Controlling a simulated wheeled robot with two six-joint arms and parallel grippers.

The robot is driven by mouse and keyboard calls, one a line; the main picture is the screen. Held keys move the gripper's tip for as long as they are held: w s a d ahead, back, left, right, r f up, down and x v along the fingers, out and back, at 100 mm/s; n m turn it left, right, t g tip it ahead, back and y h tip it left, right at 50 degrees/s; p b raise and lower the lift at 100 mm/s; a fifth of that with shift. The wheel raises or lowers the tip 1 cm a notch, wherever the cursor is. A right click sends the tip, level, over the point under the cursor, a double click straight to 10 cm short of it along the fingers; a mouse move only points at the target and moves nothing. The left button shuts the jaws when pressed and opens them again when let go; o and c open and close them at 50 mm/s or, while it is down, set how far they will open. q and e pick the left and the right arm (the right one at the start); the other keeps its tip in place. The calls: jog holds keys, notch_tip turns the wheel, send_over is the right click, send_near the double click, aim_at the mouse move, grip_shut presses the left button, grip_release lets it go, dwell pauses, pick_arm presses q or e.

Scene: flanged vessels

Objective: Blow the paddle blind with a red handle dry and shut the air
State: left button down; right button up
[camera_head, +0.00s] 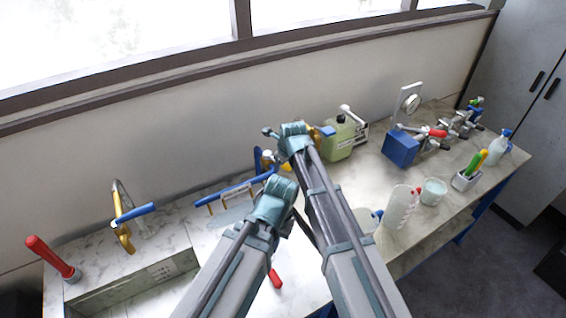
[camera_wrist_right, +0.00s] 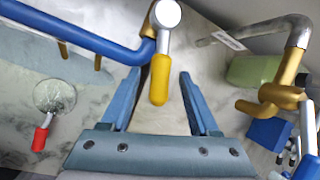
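The paddle blind, a grey disc (camera_wrist_right: 54,96) with a red handle (camera_wrist_right: 40,139), lies on the marble bench at the left in the right wrist view. In the head view only its red handle (camera_head: 275,279) shows below my left arm. A yellow lever (camera_wrist_right: 159,80) with a round silver end is between the fingers of my right gripper (camera_wrist_right: 160,74); gaps show on both sides. That gripper is open. In the head view my arms hide both grippers, and the left one shows nowhere. Whether air is flowing cannot be seen.
A blue rail (camera_head: 235,189) stands above a grey-blue mat (camera_head: 232,214). A green canister (camera_head: 340,138), a blue box (camera_head: 401,149) and a white jug (camera_head: 399,207) stand to the right. A brass tap with a blue lever (camera_head: 134,214) and a red-handled tool (camera_head: 52,259) are at the left.

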jog(key=shift+r, duration=0.1)
jog(key=p+v, duration=1.2)
jog(key=v, duration=0.1)
jog(key=shift+s+r, duration=0.2)
jog(key=shift+r, duration=0.1)
jog(key=shift+d, duration=0.1)
